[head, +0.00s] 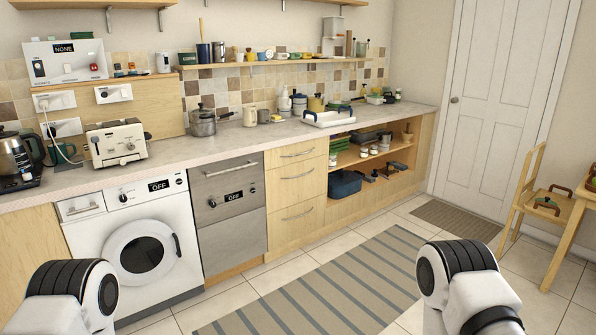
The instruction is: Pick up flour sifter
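I cannot make out a flour sifter for certain; the small items on the counter and shelves are too far away to tell. A grey metal pot-like vessel (203,122) with a side handle stands on the counter (226,131). Two white and black links of my arms show at the bottom left and bottom right. Neither of my grippers is in view. Both arm links are well short of the counter, over the floor.
A toaster (117,143) and a kettle (13,155) stand on the counter at left. A white-blue tray (328,117) is farther right. Open lower shelves hold a dark blue bin (345,183). A chair (536,205) stands at right. The striped rug (330,283) is clear.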

